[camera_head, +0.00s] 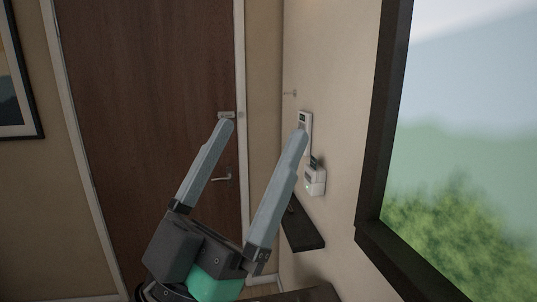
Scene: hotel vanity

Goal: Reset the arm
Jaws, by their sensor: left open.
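My left gripper (264,130) rises from the bottom middle of the head view, with a dark body and a teal part at its base. Its two long grey fingers point up and stand wide apart. Between the fingers I see only the door and wall behind, so it is empty. It touches nothing that I can see. My right gripper is not in view.
A brown wooden door (150,110) with a metal handle (222,178) is behind the gripper. White wall devices (315,180) and a dark shelf (301,229) are on the wall to its right. A dark-framed window (385,120) fills the right side. A picture frame (38,120) hangs at left.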

